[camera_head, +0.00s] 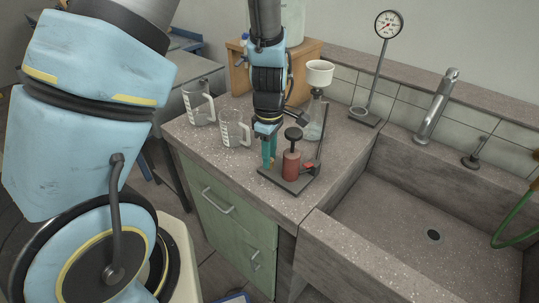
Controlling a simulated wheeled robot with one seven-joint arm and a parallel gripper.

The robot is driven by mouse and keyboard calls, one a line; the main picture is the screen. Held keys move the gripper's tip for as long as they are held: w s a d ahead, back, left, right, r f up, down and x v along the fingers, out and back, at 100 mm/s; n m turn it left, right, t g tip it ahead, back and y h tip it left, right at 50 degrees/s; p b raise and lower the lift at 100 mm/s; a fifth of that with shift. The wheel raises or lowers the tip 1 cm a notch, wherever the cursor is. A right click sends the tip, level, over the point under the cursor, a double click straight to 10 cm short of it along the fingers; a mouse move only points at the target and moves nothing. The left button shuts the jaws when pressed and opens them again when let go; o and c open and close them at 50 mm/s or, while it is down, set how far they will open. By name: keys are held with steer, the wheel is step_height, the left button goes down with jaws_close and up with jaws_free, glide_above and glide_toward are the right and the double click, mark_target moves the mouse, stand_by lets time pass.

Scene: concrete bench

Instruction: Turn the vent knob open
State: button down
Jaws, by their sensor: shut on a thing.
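A small apparatus stands on the bench, with a dark base plate (289,182), a red cylinder (291,166) and a black round top (293,134). A thin upright post rises at its right. My gripper (268,160) points down at the left end of this apparatus, just left of the red cylinder. Its teal fingers are close together, low over the plate. They are shut on a small part there, apparently the vent knob, which the fingers hide. How far the knob is turned cannot be seen.
Two clear measuring jugs (234,130) stand left of my gripper. A flask with a white funnel (319,74) is close behind the apparatus. A dial gauge (388,25) on a stand is farther back. The sink (410,225) with its tap (436,105) lies to the right.

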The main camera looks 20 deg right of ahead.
steer(key=n+p, duration=0.2)
steer(key=shift+r+n, duration=0.2)
steer(key=shift+n, duration=0.2)
steer(key=shift+f+n+p, duration=0.2)
steer(key=shift+n+p, duration=0.2)
steer(key=shift+n, duration=0.6)
steer(key=c, duration=0.6)
jaws_free()
steer(key=shift+c, duration=0.2)
step_height(320, 180, up, 11)
steer(key=shift+f, duration=0.1)
